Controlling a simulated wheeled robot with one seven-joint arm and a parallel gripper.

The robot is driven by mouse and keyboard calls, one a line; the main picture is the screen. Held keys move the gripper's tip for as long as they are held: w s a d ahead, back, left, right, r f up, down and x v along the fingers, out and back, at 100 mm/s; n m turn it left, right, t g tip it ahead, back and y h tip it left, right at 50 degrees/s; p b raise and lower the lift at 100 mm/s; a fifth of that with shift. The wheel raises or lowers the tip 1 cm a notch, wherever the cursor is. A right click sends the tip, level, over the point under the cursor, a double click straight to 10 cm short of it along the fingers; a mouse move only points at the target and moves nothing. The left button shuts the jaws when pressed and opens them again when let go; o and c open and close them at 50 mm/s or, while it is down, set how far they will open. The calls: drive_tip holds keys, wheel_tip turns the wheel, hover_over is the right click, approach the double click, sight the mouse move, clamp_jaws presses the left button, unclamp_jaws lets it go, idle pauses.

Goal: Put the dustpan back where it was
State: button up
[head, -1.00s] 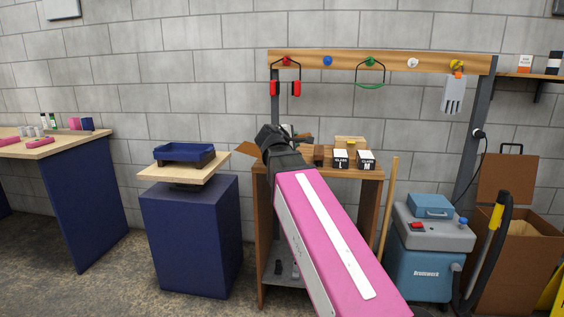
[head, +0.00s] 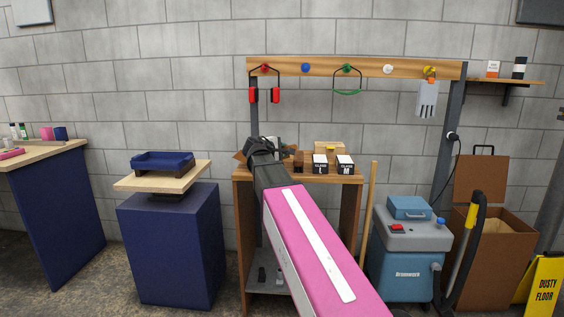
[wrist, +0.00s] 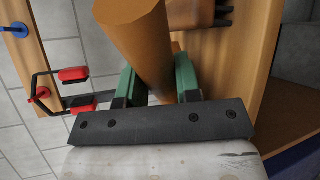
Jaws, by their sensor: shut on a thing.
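My gripper (head: 272,144) is at the left end of the wooden bench top, below the peg rail. In the wrist view, its green fingers (wrist: 155,72) are shut on a brown, rounded, tapering thing (wrist: 132,28). Only part of that thing shows, so I cannot tell whether it is the dustpan. In the head view, a small brown edge (head: 240,156) shows left of my gripper. No whole dustpan is clearly visible. The peg rail (head: 360,69) has blue (head: 306,68) and white (head: 388,69) pegs with nothing hanging on them.
Red ear defenders (head: 264,95), green goggles (head: 347,92) and a grey glove (head: 428,98) hang from the rail. Glove boxes (head: 344,165) stand on the bench right of my gripper. A blue tray (head: 163,162) sits on a pedestal at left. A blue vacuum (head: 408,262) stands at right.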

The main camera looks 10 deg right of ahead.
drive_tip(key=shift+w+d+f, duration=0.1)
drive_tip(key=shift+w+f, duration=0.05)
drive_tip(key=shift+w, duration=0.05)
drive_tip(key=shift+f, duration=2)
drive_tip(key=o, duration=1.1)
drive_tip(key=shift+c, duration=0.2)
